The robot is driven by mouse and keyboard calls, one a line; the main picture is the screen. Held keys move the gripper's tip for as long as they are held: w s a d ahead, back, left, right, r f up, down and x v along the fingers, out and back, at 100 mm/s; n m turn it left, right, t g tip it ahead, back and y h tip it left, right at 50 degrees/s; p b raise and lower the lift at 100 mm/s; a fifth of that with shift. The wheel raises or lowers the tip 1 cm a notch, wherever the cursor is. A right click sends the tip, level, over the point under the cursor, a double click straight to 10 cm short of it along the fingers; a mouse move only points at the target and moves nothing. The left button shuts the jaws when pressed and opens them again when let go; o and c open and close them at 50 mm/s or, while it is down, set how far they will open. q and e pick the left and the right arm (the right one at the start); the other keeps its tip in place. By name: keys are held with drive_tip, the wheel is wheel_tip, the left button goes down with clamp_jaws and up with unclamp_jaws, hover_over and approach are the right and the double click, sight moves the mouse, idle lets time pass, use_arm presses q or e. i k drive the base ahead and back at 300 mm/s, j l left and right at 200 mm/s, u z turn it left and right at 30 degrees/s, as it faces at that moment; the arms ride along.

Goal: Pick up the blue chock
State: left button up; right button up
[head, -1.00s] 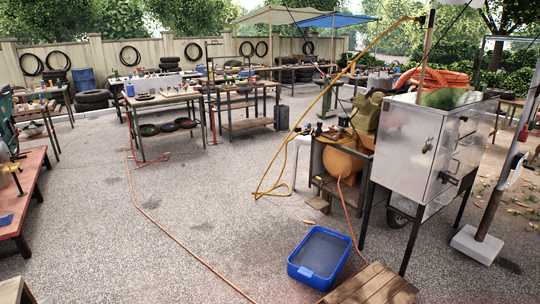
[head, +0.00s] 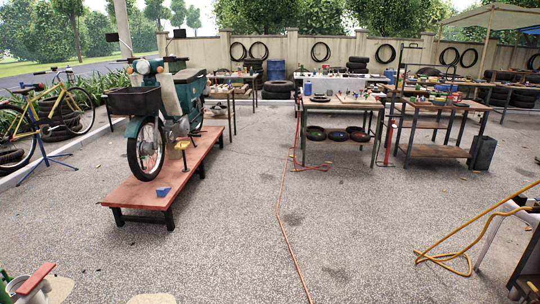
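A small blue wedge-like piece, which looks like the blue chock (head: 163,192), lies on the near end of the low red platform (head: 135,199). It is in front of the front wheel of a green moped (head: 165,125) that stands on the platform. A gap of bare platform shows between the blue piece and the platform's near edge. Neither of my grippers is in view, so I cannot see whether they are open or shut.
A yellow bicycle (head: 45,125) stands at the left. Work tables (head: 340,101) stand at the back. An orange hose (head: 284,215) runs along the gravel, and a yellow hose (head: 450,257) lies at the right. The gravel before the platform is mostly clear.

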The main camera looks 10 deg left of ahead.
sight(161, 191)
drive_tip(key=i+u, duration=0.3)
drive_tip(key=i, duration=0.6)
drive_tip(key=i+l+u, duration=0.25)
drive_tip(key=i, duration=0.7)
drive_tip(key=i+j+u, duration=0.35)
drive_tip(key=i, duration=0.3)
drive_tip(key=i+u, duration=0.4)
drive_tip(key=i, duration=0.25)
drive_tip(key=i+l+u, duration=0.2)
drive_tip(key=i+u, duration=0.15)
drive_tip(key=i, duration=0.35)
